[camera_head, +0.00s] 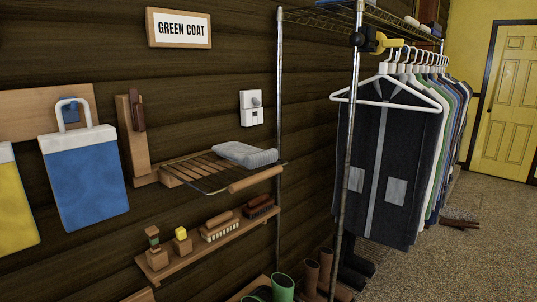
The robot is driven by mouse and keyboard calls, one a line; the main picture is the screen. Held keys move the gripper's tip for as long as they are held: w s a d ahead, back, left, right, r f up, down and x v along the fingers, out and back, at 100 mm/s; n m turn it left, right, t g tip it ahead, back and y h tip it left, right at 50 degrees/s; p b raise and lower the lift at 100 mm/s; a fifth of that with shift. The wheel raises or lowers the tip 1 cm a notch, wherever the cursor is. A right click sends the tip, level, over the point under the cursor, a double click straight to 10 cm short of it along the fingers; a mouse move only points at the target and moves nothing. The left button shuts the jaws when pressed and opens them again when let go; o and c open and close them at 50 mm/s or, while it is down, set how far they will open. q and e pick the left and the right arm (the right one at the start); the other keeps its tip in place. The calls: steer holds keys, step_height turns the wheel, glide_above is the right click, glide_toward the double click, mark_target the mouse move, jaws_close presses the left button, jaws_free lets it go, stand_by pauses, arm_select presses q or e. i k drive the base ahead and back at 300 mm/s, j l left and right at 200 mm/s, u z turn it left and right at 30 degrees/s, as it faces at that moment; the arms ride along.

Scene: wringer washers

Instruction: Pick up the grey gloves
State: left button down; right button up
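A grey, folded, soft-looking item (247,155), which looks like the grey gloves, lies at the back right of a small slatted shelf (200,172) on the dark wood wall. I cannot make out separate fingers on it at this size. Neither of my grippers shows in the head view, so I cannot see where they are relative to it.
A wooden shelf (215,243) with several brushes is below. A metal post (279,110) stands just right of the slatted shelf. A rack of coats (385,160) hangs further right. Green boots (283,288) stand at the bottom. Open floor (490,240) lies at right.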

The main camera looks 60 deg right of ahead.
mark_target(251, 157)
steer(key=z, duration=1.65)
